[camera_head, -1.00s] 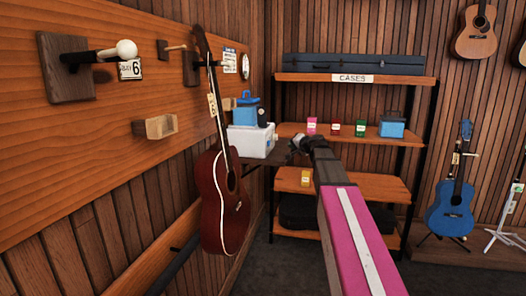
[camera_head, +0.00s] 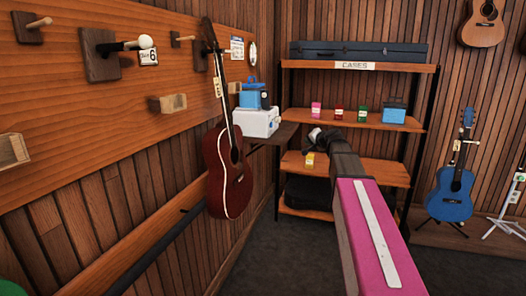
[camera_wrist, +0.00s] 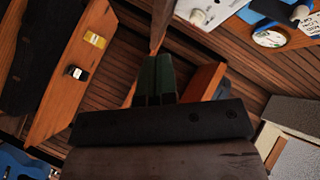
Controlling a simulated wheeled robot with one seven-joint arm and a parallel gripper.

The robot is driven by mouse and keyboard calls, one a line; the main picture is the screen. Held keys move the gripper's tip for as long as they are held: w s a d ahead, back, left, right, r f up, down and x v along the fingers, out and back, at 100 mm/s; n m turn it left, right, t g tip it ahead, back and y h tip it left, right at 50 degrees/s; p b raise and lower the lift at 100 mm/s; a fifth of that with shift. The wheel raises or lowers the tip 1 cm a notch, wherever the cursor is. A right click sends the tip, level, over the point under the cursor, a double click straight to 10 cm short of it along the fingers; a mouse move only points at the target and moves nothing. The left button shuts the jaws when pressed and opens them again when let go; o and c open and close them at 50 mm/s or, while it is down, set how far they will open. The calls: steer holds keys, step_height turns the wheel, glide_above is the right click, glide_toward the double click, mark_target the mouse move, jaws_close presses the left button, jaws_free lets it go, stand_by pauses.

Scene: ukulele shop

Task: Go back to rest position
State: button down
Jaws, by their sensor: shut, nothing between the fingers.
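My gripper (camera_head: 316,134) is at the far end of my outstretched pink arm, seen small in the head view in front of the shelf unit. In the wrist view its dark green fingers (camera_wrist: 155,78) are together with nothing between them. It appears clear of the shelves and of the red ukulele (camera_head: 228,175), which hangs on the left wall with a tag at its neck.
The shelf unit (camera_head: 360,123) holds a long case (camera_head: 357,51), several small boxes and a blue box (camera_head: 394,112). A white box (camera_head: 257,122) sits on a wall ledge (camera_head: 277,134). A blue ukulele (camera_head: 451,192) stands at right. Wall pegs and wooden blocks line the left. Dark floor between is open.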

steer(key=s+a+f+n+g+h, duration=0.1)
steer(key=s+a+f+n+g, duration=0.15)
steer(key=s+f, duration=0.65)
steer(key=s+a+f+n+g+h, duration=0.15)
steer(key=s+f+g, duration=0.3)
steer(key=f, duration=0.85)
steer(key=s+d+f+g+h, duration=0.1)
steer(key=s+f+g+h, duration=0.1)
steer(key=s+f, duration=0.5)
steer(key=s+f+n+g+h, duration=0.1)
steer(key=s+f+g+h, duration=0.1)
steer(key=s+f, duration=0.5)
steer(key=s+g, duration=0.1)
steer(key=s, duration=0.5)
steer(key=shift+s+d+f+g, duration=0.3)
steer(key=shift+s+d+f, duration=0.05)
steer(key=shift+s, duration=0.05)
